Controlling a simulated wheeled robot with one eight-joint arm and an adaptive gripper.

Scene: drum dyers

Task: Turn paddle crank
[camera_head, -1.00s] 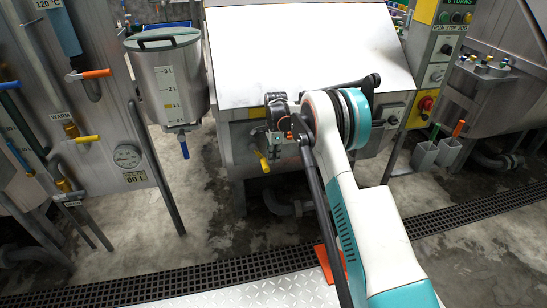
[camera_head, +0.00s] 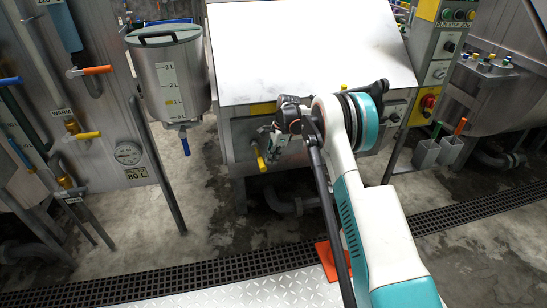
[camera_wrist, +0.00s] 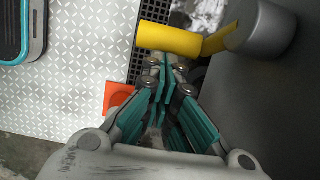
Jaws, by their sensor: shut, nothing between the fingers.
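A yellow handle (camera_head: 260,158) sticks out of the front of the steel drum machine (camera_head: 315,50), low and left of my arm. In the wrist view a yellow cylindrical grip (camera_wrist: 168,38) joins a grey round hub by a flat yellow arm. My gripper (camera_wrist: 166,68) is shut and empty, with its fingertips just below the grip in that picture; I cannot tell whether they touch it. In the head view my gripper (camera_head: 274,142) is at the machine front, close to the yellow handle. I cannot make out a separate paddle crank; my arm hides part of the front.
A steel measuring vessel (camera_head: 167,75) hangs left of the machine. A control post (camera_head: 427,60) with buttons stands at the right. A floor grating (camera_head: 200,277) and an orange plate (camera_head: 330,260) lie before the machine. Patches of concrete floor are clear.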

